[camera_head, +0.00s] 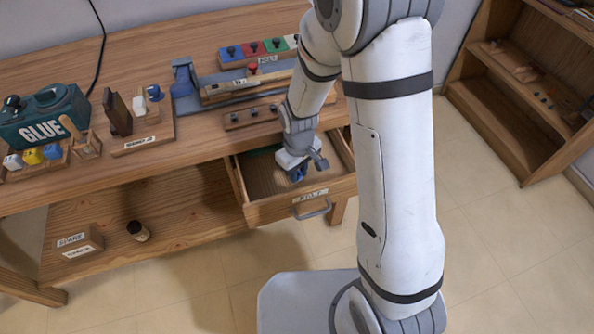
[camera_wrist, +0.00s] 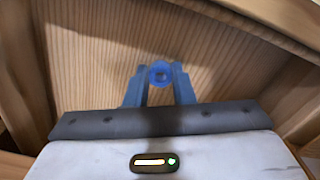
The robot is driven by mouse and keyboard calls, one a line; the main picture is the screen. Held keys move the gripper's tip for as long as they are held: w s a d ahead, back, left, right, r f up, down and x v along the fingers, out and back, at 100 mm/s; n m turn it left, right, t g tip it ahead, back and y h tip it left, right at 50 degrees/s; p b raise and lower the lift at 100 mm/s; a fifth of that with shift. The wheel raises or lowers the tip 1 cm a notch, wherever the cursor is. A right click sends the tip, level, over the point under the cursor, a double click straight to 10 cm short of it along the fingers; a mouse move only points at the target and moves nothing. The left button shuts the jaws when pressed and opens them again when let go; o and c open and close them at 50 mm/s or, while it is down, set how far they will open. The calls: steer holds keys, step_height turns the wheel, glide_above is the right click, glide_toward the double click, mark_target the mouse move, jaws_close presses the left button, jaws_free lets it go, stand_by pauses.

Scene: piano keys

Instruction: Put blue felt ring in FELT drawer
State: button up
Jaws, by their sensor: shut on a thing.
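The FELT drawer (camera_head: 268,207) is pulled out from the workbench, with its label and metal handle on the front. My gripper (camera_head: 297,173) is over the open drawer, pointing down into it. In the wrist view my gripper (camera_wrist: 160,76) is shut on the blue felt ring (camera_wrist: 160,73), held between the blue fingertips. The ring is above the bare wooden drawer floor (camera_wrist: 90,60); the gap between them is hard to tell. In the head view the ring cannot be told apart from the blue fingers.
Drawer walls surround the gripper closely. SPARE boxes (camera_head: 78,241) and a small dark jar (camera_head: 138,231) sit on the lower shelf. A bookcase (camera_head: 525,85) stands at right.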

steer(key=shift+f, duration=0.2)
steer(key=o, duration=0.9)
steer(key=shift+r, duration=0.1)
steer(key=shift+o, duration=0.2)
step_height(320, 180, up, 12)
steer(key=p, duration=0.2)
steer(key=s+d+r+m+t, duration=0.2)
steer(key=s+d+r+m, duration=0.5)
steer(key=s+d+r, duration=0.5)
steer(key=shift+s+r+m, duration=0.15)
steer(key=shift+s+m, duration=0.25)
steer(key=shift+s, duration=0.05)
